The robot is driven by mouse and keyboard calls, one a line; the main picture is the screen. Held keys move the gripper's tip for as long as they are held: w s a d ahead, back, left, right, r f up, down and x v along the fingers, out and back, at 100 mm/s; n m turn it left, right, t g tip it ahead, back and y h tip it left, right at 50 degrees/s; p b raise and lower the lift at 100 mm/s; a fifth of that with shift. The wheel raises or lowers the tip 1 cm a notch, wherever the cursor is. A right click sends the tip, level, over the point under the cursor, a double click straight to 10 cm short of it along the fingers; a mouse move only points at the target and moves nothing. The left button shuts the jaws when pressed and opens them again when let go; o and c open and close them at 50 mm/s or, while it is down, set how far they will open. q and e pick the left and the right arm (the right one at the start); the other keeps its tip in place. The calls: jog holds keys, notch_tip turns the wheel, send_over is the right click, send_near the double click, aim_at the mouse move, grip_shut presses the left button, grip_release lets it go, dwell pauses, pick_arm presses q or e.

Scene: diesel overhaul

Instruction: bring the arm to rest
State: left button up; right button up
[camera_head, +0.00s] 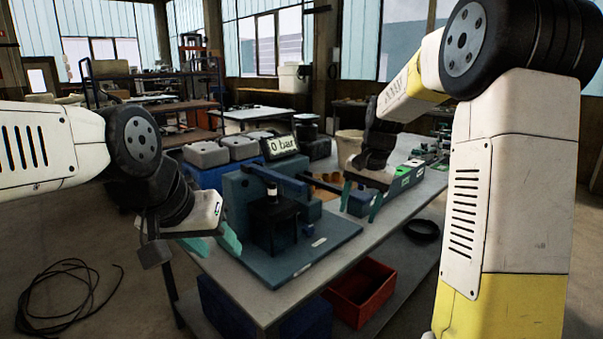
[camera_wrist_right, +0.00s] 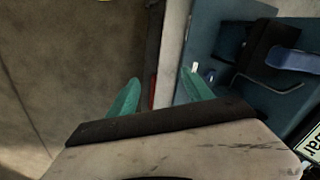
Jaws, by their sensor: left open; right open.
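My left gripper (camera_head: 214,243) is open and empty, at the left edge of the workbench (camera_head: 222,275), left of a blue test stand (camera_head: 325,240). My right arm rises large at the right of the head view and reaches back over the bench. Its gripper (camera_head: 361,203) is open and empty, with teal fingers pointing down, right of the stand. In the right wrist view the open right gripper (camera_wrist_right: 160,92) has nothing between its fingers, with the floor and a bench edge beyond.
A red bin (camera_head: 361,292) is below the bench. A black cable (camera_head: 68,292) lies on the floor at left.

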jog(key=s+r+n+t, duration=0.2)
jog(key=s+r, duration=0.1)
jog(key=s, duration=0.9)
jog(key=s+r+n+t, duration=0.2)
jog(key=s+n, duration=0.1)
jog(key=s, duration=0.9)
jog(key=shift+s+r+n+t+y, duration=0.3)
jog(key=shift+r, duration=0.1)
